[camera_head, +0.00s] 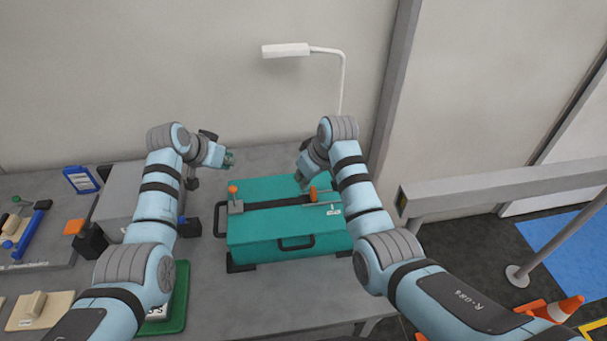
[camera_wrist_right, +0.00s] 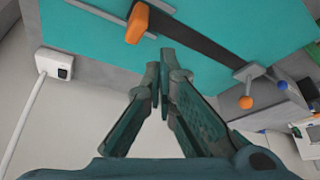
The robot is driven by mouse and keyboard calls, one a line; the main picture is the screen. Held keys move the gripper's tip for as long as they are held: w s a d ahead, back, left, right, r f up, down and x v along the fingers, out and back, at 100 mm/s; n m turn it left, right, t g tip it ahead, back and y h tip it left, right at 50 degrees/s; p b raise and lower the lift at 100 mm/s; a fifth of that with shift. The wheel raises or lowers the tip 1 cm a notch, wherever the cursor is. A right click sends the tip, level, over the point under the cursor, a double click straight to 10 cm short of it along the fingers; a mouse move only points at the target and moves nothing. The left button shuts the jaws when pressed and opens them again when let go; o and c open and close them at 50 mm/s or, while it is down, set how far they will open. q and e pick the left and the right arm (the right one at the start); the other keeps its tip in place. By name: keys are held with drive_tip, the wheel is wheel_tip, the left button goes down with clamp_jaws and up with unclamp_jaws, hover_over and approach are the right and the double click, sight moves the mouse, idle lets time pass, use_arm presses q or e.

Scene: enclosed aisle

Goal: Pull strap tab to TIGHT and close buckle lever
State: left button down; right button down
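A teal case (camera_head: 262,228) lies on the grey table with a dark strap (camera_head: 275,202) across its top. An orange tab (camera_head: 313,194) is at the strap's right end; it also shows in the right wrist view (camera_wrist_right: 137,23). A buckle lever with an orange knob (camera_head: 233,190) stands up at the strap's left end; the knob also shows in the right wrist view (camera_wrist_right: 246,102). My right gripper (camera_head: 301,180) is beside the orange tab, apart from it, its fingertips (camera_wrist_right: 159,72) together and empty. My left gripper (camera_head: 230,158) is above the table behind the case; its fingers are too small to read.
A white lamp (camera_head: 286,50) stands behind the case. A grey box (camera_head: 122,192) and a tool tray (camera_head: 35,255) are at left. A green-rimmed scale (camera_head: 178,305) is in front, partly behind my left arm. A grey barrier rail (camera_head: 500,187) runs at right.

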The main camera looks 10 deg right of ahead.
drive_tip(key=shift+f, duration=2.3)
drive_tip(key=shift+d, duration=2.9)
use_arm(q)
drive_tip(key=shift+f, duration=2.5)
drive_tip(key=shift+s, duration=0.2)
